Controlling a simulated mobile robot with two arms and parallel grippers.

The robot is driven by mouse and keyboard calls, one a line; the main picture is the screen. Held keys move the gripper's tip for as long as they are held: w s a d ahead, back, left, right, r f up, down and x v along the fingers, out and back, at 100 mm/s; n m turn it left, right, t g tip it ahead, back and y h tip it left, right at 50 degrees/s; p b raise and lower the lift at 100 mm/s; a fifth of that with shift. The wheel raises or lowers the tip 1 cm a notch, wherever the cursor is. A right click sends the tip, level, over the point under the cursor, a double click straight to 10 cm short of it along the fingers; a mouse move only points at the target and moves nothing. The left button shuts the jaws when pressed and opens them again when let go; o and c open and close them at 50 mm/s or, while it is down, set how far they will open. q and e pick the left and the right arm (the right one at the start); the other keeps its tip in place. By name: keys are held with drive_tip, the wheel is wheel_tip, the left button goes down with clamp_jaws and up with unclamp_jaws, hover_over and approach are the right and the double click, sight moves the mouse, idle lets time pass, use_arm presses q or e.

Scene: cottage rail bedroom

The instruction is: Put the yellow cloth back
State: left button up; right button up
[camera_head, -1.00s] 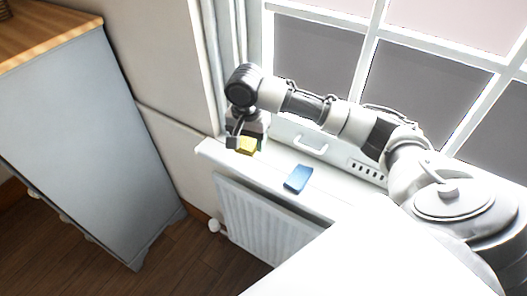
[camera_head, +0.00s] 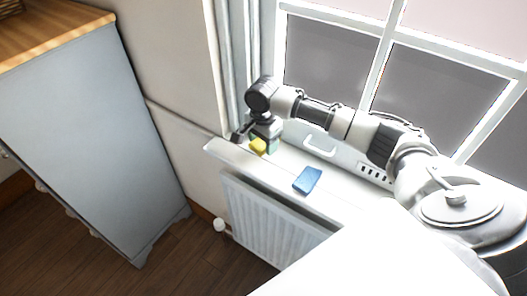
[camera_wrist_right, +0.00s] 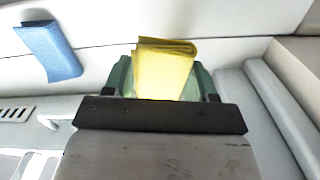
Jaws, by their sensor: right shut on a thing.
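The yellow cloth (camera_head: 258,146) is a small folded piece near the left end of the white windowsill. My right gripper (camera_head: 262,140) is at the same spot, with its arm reaching in from the right. In the right wrist view the folded yellow cloth (camera_wrist_right: 165,68) sits between the green fingers of my right gripper (camera_wrist_right: 163,80), which are shut on it. Whether the cloth touches the sill is hard to tell. My left gripper is not in view.
A blue folded cloth (camera_head: 307,180) lies on the windowsill (camera_head: 340,198), right of the gripper. A white handled case (camera_head: 338,152) stands behind it against the window. A radiator (camera_head: 270,220) is below the sill. A grey cabinet (camera_head: 90,140) stands at left.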

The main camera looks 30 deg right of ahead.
sight(263, 159)
wheel_tip(263, 159, down, 3)
drive_tip(key=shift+f+p, duration=0.1)
drive_tip(key=shift+p, duration=0.9)
drive_tip(key=shift+f, duration=0.6)
drive_tip(key=shift+f, duration=0.15)
drive_tip(key=o, duration=0.9)
drive_tip(key=shift+f, duration=0.1)
